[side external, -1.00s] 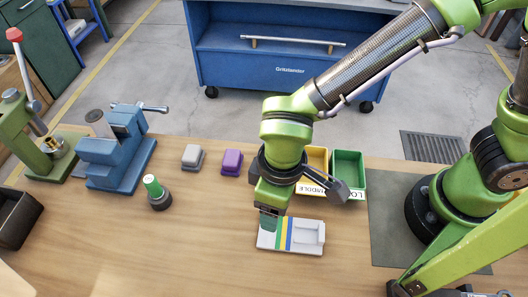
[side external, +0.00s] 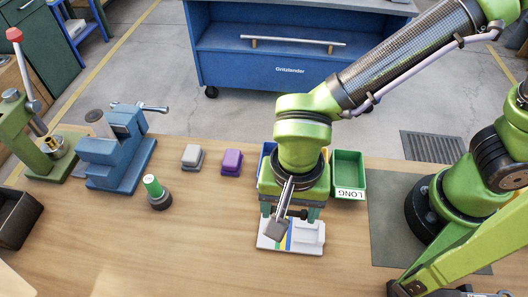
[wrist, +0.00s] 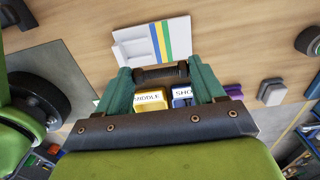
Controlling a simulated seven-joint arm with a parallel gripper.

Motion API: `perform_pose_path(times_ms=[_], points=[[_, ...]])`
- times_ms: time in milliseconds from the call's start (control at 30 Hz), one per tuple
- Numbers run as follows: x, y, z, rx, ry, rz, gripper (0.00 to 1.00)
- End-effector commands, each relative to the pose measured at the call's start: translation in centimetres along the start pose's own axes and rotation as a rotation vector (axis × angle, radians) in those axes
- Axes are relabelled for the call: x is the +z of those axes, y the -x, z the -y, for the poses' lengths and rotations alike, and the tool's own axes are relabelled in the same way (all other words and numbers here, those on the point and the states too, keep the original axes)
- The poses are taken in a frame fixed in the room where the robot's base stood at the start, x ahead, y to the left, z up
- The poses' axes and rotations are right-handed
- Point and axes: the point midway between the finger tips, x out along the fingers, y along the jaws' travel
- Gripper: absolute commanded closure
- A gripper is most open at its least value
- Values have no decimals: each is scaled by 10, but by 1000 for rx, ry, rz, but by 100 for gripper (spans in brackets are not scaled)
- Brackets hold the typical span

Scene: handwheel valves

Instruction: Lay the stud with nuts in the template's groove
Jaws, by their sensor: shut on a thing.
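The template (side external: 305,232) is a white block with blue, green and yellow stripes, lying flat on the bench. It also shows in the wrist view (wrist: 127,45), with a pale recess on its left part. My gripper (wrist: 160,76) is shut on the stud with nuts (wrist: 160,72), a dark bar with thicker ends held crosswise between the green fingers. In the side view my gripper (side external: 292,212) is over the back edge of the template.
Behind my gripper stand a green bin (side external: 348,170) marked LONG, a yellow bin (wrist: 150,100) marked MIDDLE and a blue bin (wrist: 183,97). The bench in front is clear.

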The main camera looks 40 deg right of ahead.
Motion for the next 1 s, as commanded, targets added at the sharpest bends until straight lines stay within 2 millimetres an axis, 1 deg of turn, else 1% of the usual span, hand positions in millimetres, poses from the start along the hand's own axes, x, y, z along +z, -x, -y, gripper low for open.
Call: perform_pose_path(times_ms=[267, 367, 700, 800, 1000], points=[[0, -4, 0, 1, 2, 0, 63], [0, -11, 0, 3, 2, -1, 63], [0, -45, 0, 2, 2, 0, 63], [0, -52, 0, 2, 3, -1, 63], [0, -58, 0, 0, 3, 0, 63]])
